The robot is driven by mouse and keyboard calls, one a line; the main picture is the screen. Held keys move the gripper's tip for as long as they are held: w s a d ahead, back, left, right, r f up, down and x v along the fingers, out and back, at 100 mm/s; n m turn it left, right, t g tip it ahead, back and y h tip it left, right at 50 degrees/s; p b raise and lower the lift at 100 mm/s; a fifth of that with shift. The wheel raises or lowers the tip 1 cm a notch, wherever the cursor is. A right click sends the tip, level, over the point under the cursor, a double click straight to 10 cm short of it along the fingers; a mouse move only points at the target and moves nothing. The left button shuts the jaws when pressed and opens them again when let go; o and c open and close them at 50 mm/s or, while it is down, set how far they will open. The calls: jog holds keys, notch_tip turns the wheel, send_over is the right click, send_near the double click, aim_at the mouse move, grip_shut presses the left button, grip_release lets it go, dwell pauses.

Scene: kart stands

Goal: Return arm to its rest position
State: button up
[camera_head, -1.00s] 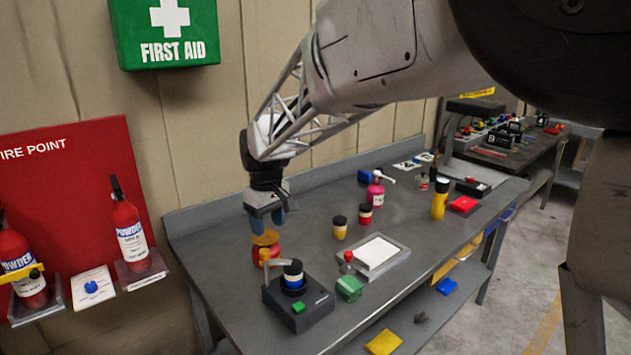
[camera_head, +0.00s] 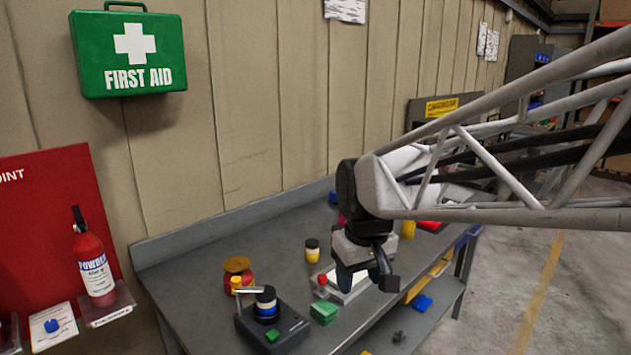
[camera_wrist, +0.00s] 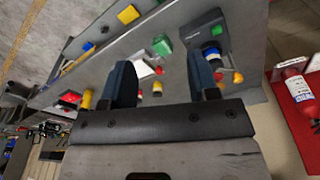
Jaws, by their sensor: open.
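My gripper (camera_head: 362,276) hangs above the front half of the grey workbench (camera_head: 203,262) in the head view, in front of a white pad in a grey tray (camera_head: 331,276). In the wrist view my gripper (camera_wrist: 163,82) shows its two blue fingers apart, with nothing held between them. My lattice arm reaches in from the right. The gripper hides part of the tray and some of the things behind it.
On the bench stand a red jar with an amber lid (camera_head: 238,274), a dark device with a cup (camera_head: 270,325), a green block (camera_head: 324,312) and a yellow jar (camera_head: 312,250). A fire extinguisher (camera_head: 93,258) and a first aid box (camera_head: 128,52) are at left.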

jog(key=s+d+f+m, duration=0.2)
jog(key=s+d, duration=0.3)
jog(key=s, duration=0.3)
jog(key=s+d+f+m+t, duration=0.1)
jog(key=s+d+f+m, duration=0.1)
jog(key=s+d, duration=0.3)
jog(key=s, duration=0.3)
jog(key=shift+s+d+f+m, duration=0.15)
jog(key=shift+s+d+m, duration=0.15)
jog(key=shift+d, duration=0.05)
jog(key=shift+h, duration=0.3)
jog(key=shift+c, duration=0.2)
